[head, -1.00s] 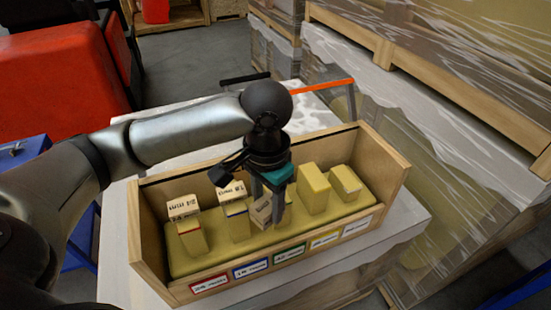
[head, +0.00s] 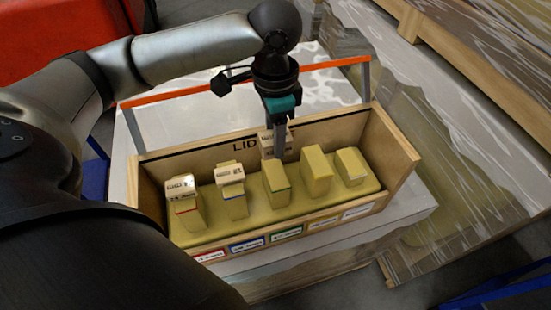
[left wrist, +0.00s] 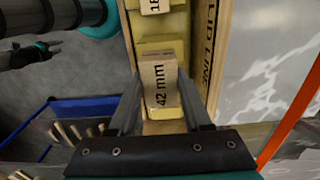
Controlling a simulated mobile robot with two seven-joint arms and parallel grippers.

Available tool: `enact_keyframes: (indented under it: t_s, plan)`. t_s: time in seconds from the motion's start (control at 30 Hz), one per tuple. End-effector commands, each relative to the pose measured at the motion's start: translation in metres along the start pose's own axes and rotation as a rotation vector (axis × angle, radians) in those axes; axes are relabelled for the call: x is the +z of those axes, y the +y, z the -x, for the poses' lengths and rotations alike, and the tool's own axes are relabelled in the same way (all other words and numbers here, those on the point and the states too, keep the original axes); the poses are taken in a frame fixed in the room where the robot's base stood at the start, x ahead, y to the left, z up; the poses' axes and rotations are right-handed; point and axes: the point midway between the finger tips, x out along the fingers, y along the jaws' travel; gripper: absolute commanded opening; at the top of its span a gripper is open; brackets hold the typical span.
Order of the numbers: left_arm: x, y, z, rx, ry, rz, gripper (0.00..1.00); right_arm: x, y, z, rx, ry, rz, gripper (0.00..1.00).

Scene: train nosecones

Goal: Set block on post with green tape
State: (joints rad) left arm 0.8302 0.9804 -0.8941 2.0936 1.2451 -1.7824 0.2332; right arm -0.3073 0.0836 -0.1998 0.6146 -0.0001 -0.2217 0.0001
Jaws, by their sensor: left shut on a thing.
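My left gripper (head: 278,150) is shut on a wooden block, held above the rack. In the left wrist view, the block (left wrist: 159,84) is marked "42 mm" and lies between the fingers. In the head view the fingers partly hide it, and it shows above the top of the post with green tape (head: 275,188). That post is yellowish, with a thin green band near its top, and no block rests on it. A dark gripper with teal parts (left wrist: 38,54), apparently my right one, shows small at the left wrist view's left edge; its jaws are unclear.
The wooden rack (head: 402,172) has tall end walls and a back wall marked "LID LINE". Posts with red (head: 188,222) and blue tape (head: 235,208) bear blocks. Two bare posts (head: 316,172) (head: 350,166) stand right of the green one. An orange bar (head: 200,88) runs behind.

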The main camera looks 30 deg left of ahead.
Motion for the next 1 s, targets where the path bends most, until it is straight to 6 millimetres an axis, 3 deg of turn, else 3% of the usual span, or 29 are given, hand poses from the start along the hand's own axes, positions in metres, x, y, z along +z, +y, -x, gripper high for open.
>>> enact_keyframes:
  t_s: [0.1,0.37,0.6,0.97,1.0]
  plan:
    - [0.0,0.0,-0.025,0.002,-0.002,0.001,0.0,-0.004,0.0,-0.006,0.0,0.008,0.001,0.5]
    - [0.0,0.0,-0.044,0.0,-0.001,0.001,0.0,-0.009,-0.003,-0.009,-0.004,0.017,0.0,0.5]
    - [0.0,0.0,-0.078,0.001,-0.001,0.002,0.0,-0.009,-0.005,-0.016,-0.006,0.018,-0.001,0.5]
    - [0.0,0.0,-0.081,0.0,0.001,0.001,0.0,-0.01,-0.004,-0.014,-0.005,0.018,-0.001,0.5]
    - [0.0,0.0,-0.082,0.0,0.001,0.0,0.5,-0.009,-0.004,-0.013,-0.005,0.018,-0.002,0.5]
